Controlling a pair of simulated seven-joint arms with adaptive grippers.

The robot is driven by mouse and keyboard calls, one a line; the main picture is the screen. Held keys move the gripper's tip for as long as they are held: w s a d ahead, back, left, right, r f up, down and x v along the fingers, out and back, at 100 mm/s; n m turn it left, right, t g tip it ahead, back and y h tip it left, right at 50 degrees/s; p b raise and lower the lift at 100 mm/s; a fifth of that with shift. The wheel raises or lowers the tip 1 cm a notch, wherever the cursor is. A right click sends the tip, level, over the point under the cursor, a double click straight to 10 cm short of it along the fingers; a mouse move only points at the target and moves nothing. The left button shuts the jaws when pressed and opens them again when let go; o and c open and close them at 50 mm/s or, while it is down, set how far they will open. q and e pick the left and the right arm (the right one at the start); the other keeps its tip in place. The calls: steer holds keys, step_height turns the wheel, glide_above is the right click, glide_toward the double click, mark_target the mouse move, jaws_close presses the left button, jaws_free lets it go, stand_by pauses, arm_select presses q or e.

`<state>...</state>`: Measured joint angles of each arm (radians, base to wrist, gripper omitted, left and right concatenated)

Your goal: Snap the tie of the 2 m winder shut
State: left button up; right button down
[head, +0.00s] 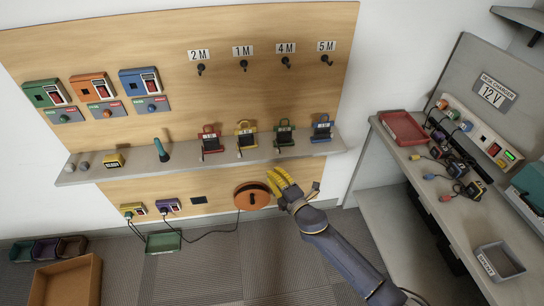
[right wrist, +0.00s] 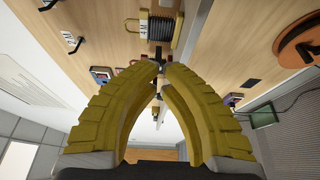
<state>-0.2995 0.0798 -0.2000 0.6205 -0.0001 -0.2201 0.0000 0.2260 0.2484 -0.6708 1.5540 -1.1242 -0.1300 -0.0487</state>
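Four cable winders stand in a row on the wall shelf in the head view: red (head: 210,139), yellow (head: 246,136), green (head: 284,133) and blue (head: 321,129). My right gripper (head: 273,176) is below the shelf edge, apart from the winders. Its yellow fingers show in the right wrist view (right wrist: 160,67), with a narrow gap and nothing visibly held. My left gripper is out of view.
An orange disc (head: 252,196) is beside my right gripper. Pegs under the 2 M (head: 201,69), 1 M, 4 M and 5 M labels are bare. A bench (head: 398,155) with a red tray and chargers stands right. A green tray (head: 163,241) is on the floor.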

steer(key=shift+w+a, duration=0.1)
steer(key=shift+w, duration=0.05)
steer(key=shift+w+a, duration=0.15)
steer(key=shift+w, duration=1.35)
steer(key=shift+w+a, duration=0.15)
steer(key=shift+w, duration=1.4)
steer(key=shift+w+a, duration=0.15)
steer(key=shift+w, duration=1.35)
steer(key=shift+d+f, duration=0.1)
steer(key=shift+d, duration=0.05)
